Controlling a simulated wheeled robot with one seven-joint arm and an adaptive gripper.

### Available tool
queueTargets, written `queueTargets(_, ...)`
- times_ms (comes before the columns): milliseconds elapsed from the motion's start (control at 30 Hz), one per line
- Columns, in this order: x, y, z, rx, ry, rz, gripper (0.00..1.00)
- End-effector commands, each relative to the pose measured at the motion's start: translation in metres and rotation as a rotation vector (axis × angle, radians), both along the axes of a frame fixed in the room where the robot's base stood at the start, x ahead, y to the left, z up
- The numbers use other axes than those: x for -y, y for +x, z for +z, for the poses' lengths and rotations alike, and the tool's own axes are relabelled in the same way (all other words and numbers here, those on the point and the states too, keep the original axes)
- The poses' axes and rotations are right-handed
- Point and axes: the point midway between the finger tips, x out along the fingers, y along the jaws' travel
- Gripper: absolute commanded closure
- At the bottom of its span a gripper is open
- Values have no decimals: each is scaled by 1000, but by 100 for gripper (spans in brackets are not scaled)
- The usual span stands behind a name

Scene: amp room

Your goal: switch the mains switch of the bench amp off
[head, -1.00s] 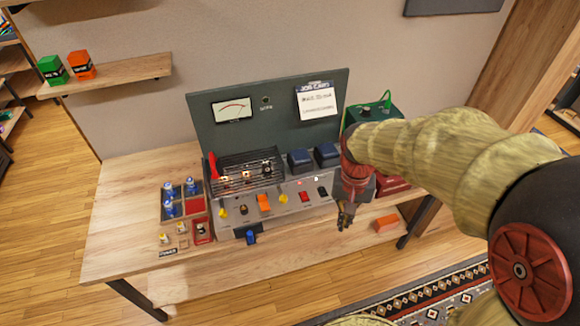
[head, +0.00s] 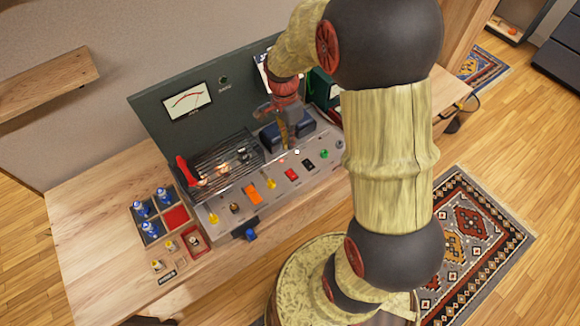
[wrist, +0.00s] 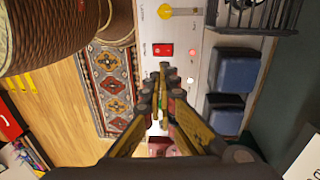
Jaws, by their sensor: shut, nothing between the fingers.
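The bench amp (head: 243,218) stands on the wooden bench, its sloping grey panel facing me. A red rocker switch (head: 291,174) sits on its right half; it also shows in the wrist view (wrist: 163,49). A black rocker (head: 308,163) is to its right. The labels are too small to read, so I cannot tell which is the mains switch or how either rocker is set. My gripper (head: 285,147) is shut and empty above the panel's rear edge, in front of the blue transformers (head: 272,138). In the wrist view its fingertips (wrist: 163,72) appear close to the red rocker; contact cannot be told.
Glowing tubes sit under a wire cage (head: 226,165) on the left. A parts tray (head: 176,217) lies left of the amp. The dark backboard (head: 150,115) rises behind.

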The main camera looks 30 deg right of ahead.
Motion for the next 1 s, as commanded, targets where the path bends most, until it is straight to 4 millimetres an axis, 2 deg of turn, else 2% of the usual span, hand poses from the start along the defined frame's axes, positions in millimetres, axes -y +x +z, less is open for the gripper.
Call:
queueTargets(400, 0, 0, -1, 0, -3, -21, 100)
queueTargets(533, 0, -1, -9, -2, -2, -21, 100)
queueTargets(667, 0, -4, -27, -3, -2, -21, 100)
queueTargets(1000, 0, -12, -94, -4, -2, -20, 100)
